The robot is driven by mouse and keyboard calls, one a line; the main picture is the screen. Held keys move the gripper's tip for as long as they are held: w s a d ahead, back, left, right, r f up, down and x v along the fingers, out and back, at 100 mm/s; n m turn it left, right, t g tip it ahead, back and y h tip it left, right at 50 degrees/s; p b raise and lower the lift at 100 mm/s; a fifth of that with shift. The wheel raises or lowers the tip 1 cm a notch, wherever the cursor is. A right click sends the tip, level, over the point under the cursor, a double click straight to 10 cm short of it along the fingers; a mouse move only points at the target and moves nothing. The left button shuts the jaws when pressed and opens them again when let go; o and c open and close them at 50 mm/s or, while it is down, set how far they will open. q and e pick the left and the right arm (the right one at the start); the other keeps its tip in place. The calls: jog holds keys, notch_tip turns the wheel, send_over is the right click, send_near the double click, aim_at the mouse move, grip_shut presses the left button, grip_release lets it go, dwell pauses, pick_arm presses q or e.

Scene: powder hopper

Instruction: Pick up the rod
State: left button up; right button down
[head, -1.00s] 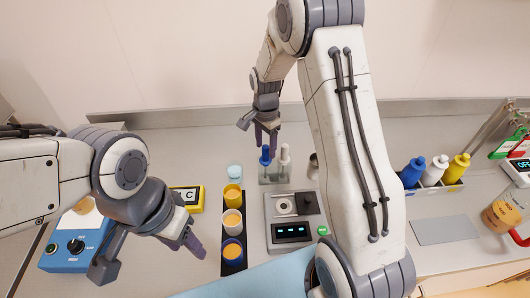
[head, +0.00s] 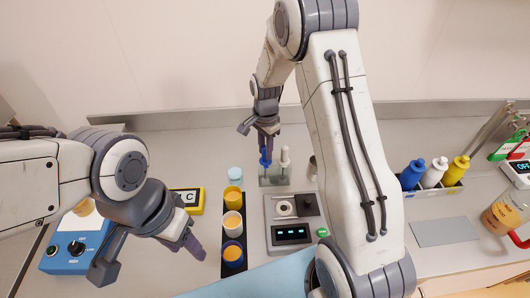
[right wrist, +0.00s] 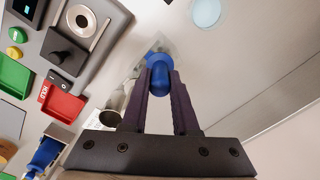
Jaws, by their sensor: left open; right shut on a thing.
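My right gripper (head: 266,148) is over the holder and shut on the blue rod's top. In the right wrist view the blue top (right wrist: 159,78) sits between the dark fingers (right wrist: 159,85), and the rod's lower part is hidden. My left gripper (head: 188,241) is open and empty at the front left, away from the rods.
A scale (head: 291,234) stands in front of the holder. A black strip with several cups (head: 233,222) lies left of it. A blue control box (head: 70,250) is at the left. Several bottles (head: 435,174) stand in a rack at the right. A grey mat (head: 445,232) lies in front of them.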

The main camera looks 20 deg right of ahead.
notch_tip(320, 180, up, 29)
jog(key=p, duration=0.7)
jog(key=shift+p, duration=0.35)
